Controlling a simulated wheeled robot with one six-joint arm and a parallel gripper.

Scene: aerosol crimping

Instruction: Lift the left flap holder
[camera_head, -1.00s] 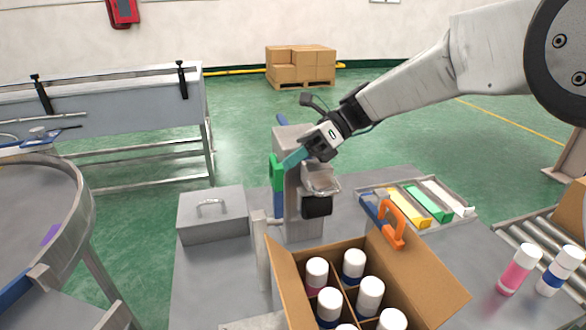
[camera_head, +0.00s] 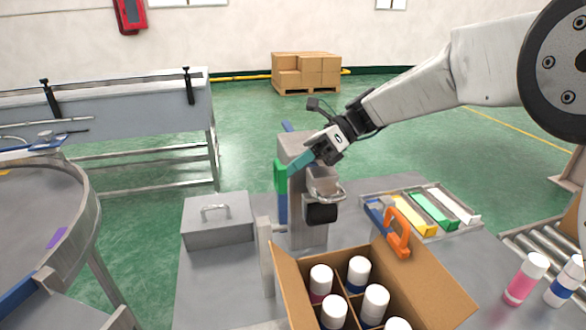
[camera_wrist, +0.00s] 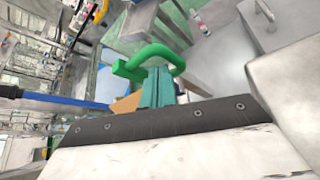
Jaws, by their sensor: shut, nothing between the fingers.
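A green flap holder (camera_head: 281,176) hangs or rests at the left side of the grey crimping machine (camera_head: 308,232) in the head view. In the wrist view the green holder (camera_wrist: 150,56) is a curved hook shape just beyond my fingers. My gripper (camera_head: 299,161) has teal fingers, shut and empty, right by the top of the machine and close to the green holder. The fingers also show in the wrist view (camera_wrist: 157,88); whether they touch the holder I cannot tell. An orange flap holder (camera_head: 397,232) sits on the right flap of the open cardboard box (camera_head: 425,285).
The box holds several white-capped cans. A grey lidded case (camera_head: 217,226) stands left of the machine. A tray with coloured blocks (camera_head: 436,212) lies to the right. Two cans, one pink (camera_head: 522,284), stand at the right. A round table (camera_head: 40,215) is at left.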

